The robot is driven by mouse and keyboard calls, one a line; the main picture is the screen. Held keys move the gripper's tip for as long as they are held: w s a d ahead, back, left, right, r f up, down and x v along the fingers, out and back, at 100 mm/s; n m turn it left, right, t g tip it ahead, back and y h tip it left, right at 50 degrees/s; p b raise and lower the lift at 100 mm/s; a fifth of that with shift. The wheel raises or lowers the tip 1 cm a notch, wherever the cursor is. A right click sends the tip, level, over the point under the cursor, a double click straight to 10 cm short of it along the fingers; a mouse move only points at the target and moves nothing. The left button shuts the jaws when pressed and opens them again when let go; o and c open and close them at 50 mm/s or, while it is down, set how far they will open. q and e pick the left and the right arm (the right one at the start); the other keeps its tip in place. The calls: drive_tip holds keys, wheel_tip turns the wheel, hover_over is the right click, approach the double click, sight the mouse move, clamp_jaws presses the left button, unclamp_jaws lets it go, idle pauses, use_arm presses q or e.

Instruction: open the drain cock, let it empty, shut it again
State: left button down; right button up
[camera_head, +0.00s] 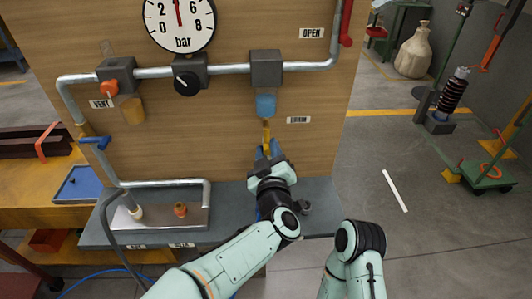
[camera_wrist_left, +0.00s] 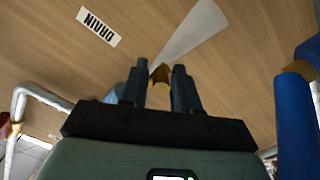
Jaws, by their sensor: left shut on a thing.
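The drain cock (camera_head: 266,131) is a small yellow-brass piece below the blue bowl (camera_head: 265,105) on the wooden panel, left of the DRAIN label (camera_head: 298,120). My left gripper (camera_head: 268,150) reaches up from below and is shut on the cock. In the left wrist view the brass cock (camera_wrist_left: 160,76) sits between the two dark fingertips (camera_wrist_left: 160,85). The fingers hide part of the cock, and I cannot tell whether it is open or shut. Whether liquid is coming out does not show. Only my right arm's links show at the bottom; its gripper is out of view.
The pressure gauge (camera_head: 179,22), dark knob (camera_head: 187,82) and grey pipe (camera_head: 225,68) are above left. A red handle (camera_head: 347,22) hangs by the OPEN label (camera_head: 312,33). A blue-handled valve (camera_head: 95,141) is at left.

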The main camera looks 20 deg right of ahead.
use_arm(q)
drive_tip(key=shift+w+a+r+n, duration=0.15)
drive_tip(key=shift+a+r+n, duration=0.05)
drive_tip(key=shift+r+n, duration=0.1)
drive_tip(key=c, duration=1.1)
unclamp_jaws()
drive_tip(key=shift+o, duration=0.2)
drive_tip(key=shift+f, duration=0.1)
drive_tip(key=shift+d+f, duration=0.1)
drive_tip(key=v, duration=1.3)
drive_tip(key=shift+s, duration=0.25)
